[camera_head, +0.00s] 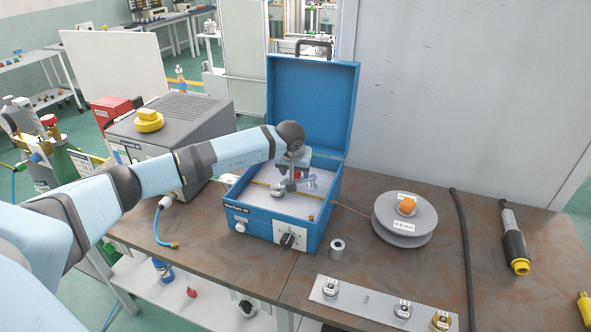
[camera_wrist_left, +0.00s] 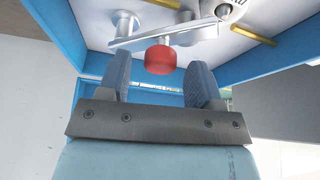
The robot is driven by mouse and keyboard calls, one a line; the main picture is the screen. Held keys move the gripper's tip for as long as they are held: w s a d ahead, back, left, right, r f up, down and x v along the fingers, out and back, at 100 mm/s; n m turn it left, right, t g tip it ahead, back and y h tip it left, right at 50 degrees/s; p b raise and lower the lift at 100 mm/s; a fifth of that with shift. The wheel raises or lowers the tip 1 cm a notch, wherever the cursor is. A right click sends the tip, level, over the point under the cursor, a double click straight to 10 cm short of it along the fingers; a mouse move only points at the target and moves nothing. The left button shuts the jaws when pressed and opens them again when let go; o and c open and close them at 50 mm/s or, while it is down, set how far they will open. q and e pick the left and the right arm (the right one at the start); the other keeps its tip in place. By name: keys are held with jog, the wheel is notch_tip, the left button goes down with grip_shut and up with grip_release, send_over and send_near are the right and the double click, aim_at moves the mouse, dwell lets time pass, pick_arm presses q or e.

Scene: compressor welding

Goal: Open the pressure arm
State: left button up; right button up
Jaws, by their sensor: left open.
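The pressure arm (camera_head: 291,185) is a grey metal lever inside the open blue case (camera_head: 265,226). In the left wrist view the pressure arm (camera_wrist_left: 170,33) carries a red knob (camera_wrist_left: 160,59). My left gripper (camera_head: 300,168) reaches down into the case above the pressure arm. In the left wrist view my left gripper (camera_wrist_left: 159,76) is open, with one finger on each side of the red knob. My right gripper is not in view.
The case's blue lid (camera_head: 313,95) stands upright behind. A grey wire spool (camera_head: 405,228) and a small metal ring (camera_head: 337,248) are to the right. A metal plate with several parts (camera_head: 365,301) lies in front.

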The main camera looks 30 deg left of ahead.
pick_arm(q)
jog(key=shift+w+f, duration=0.1)
jog(key=shift+f, duration=0.15)
grip_shut()
